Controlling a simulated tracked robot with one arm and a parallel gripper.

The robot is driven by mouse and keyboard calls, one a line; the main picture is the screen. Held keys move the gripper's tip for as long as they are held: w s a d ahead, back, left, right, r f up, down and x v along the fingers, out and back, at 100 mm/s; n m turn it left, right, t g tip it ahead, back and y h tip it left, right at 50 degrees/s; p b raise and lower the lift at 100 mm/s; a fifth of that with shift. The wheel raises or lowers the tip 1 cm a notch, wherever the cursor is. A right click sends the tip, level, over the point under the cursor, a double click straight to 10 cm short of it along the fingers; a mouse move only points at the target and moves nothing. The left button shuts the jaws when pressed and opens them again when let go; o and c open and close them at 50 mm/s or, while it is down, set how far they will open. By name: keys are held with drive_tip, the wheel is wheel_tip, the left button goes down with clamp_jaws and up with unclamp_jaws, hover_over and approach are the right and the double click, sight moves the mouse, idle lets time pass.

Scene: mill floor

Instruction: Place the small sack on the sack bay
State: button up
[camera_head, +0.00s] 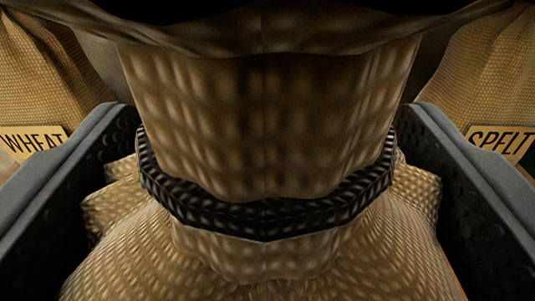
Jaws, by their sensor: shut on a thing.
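A brown woven sack (255,262) fills the middle of the view, with a dark braided tie (270,219) around its neck. My gripper (268,170) has its two grey fingers at the left and right of the sack's neck and is shut on the sack. The sack's neck and top hide much of the space between the fingers. The sack's lower part runs out of the bottom of the picture, so I cannot tell what it rests on. I cannot make out the sack bay.
A tan sack (62,75) with a label reading WHEAT (33,141) stands at the left. Another tan sack (490,75) with a label reading SPELT (500,141) stands at the right. Both are partly cut off. No open floor shows clearly.

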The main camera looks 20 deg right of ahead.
drive_tip(key=shift+r, duration=0.1)
drive_tip(key=o, duration=2)
drive_tip(key=shift+a, duration=0.1)
drive_tip(key=p+v, duration=0.3)
drive_tip(key=v, duration=0.9)
